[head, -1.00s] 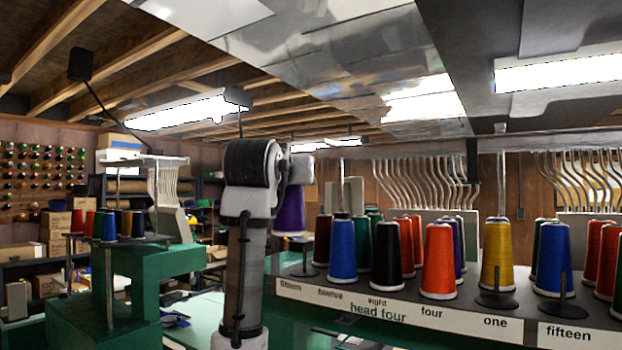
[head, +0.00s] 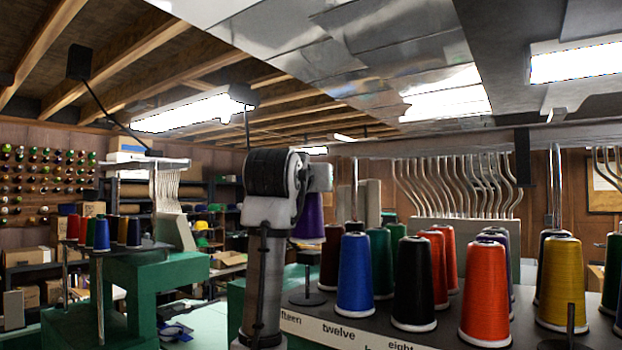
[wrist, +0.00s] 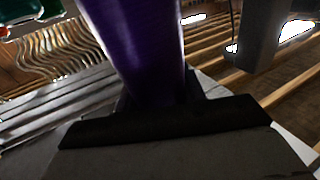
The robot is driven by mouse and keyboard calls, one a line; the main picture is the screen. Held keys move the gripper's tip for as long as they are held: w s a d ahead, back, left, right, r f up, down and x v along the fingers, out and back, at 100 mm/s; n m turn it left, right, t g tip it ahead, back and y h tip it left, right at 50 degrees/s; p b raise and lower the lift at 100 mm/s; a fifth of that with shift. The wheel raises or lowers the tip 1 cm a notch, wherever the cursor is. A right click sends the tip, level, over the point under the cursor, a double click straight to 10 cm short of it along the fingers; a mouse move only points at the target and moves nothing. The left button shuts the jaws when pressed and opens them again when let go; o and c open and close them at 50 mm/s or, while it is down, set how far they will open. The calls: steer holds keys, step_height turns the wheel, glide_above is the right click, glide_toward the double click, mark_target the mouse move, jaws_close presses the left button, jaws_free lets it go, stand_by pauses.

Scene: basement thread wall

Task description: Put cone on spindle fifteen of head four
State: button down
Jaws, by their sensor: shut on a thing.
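My gripper (head: 316,184) is shut on a purple cone (head: 309,218), held upright above the left end of the rack. In the wrist view the purple cone (wrist: 138,50) rises from the dark jaws (wrist: 165,118). An empty spindle (head: 307,278) with a round dark base stands at the rack's left front corner, behind the partly hidden label "fifteen" (head: 296,316). The held cone is above this spindle and apart from it; their exact alignment in depth cannot be told. The "head four" lettering is out of view now.
A blue cone (head: 354,275) stands just right of the empty spindle, with a dark red cone (head: 330,260) behind. Black (head: 413,285), orange-red (head: 486,295) and gold (head: 562,285) cones follow. Another bare spindle (head: 570,322) stands before the gold cone. A green machine (head: 150,290) is at left.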

steer(key=shift+f, duration=0.4)
step_height(320, 180, down, 3)
steer(key=shift+r, duration=0.15)
step_height(320, 180, down, 5)
steer(key=shift+b, duration=0.35)
steer(key=shift+f+b, duration=0.35)
steer(key=shift+f, duration=0.25)
steer(key=shift+s, duration=0.15)
steer(key=shift+f, duration=0.15)
steer(key=shift+f, duration=0.15)
steer(key=c, duration=0.7)
jaws_free()
steer(key=shift+c, duration=0.2)
